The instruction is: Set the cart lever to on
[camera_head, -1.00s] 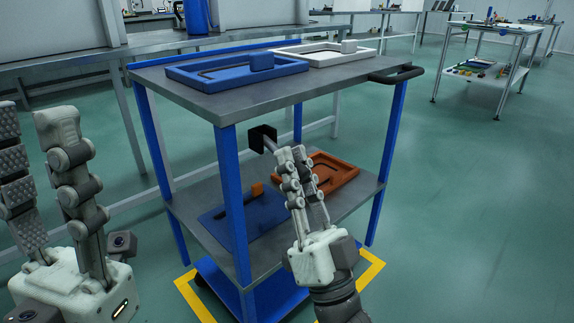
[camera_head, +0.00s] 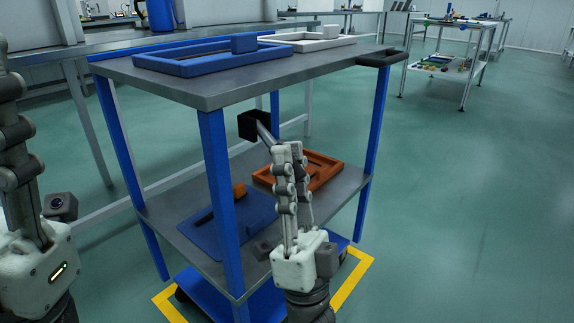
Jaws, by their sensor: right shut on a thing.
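The cart (camera_head: 205,85) has a grey top, a lower shelf and blue posts. Its lever (camera_head: 263,131) is a metal rod coming out of a black block (camera_head: 252,122) under the top, between the front and rear posts. My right gripper (camera_head: 288,150) reaches up in front of the cart and is shut on the lever's near end, which its fingers hide. The lever slants down and right from the block. My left gripper (camera_head: 14,130) is at the left edge, away from the cart and partly cut off, so its opening does not show.
Blue (camera_head: 212,62) and white (camera_head: 310,45) trays lie on the cart top. Blue (camera_head: 225,225) and orange (camera_head: 325,177) trays lie on the lower shelf. A black handle (camera_head: 381,58) juts out at the right. The floor to the right is open.

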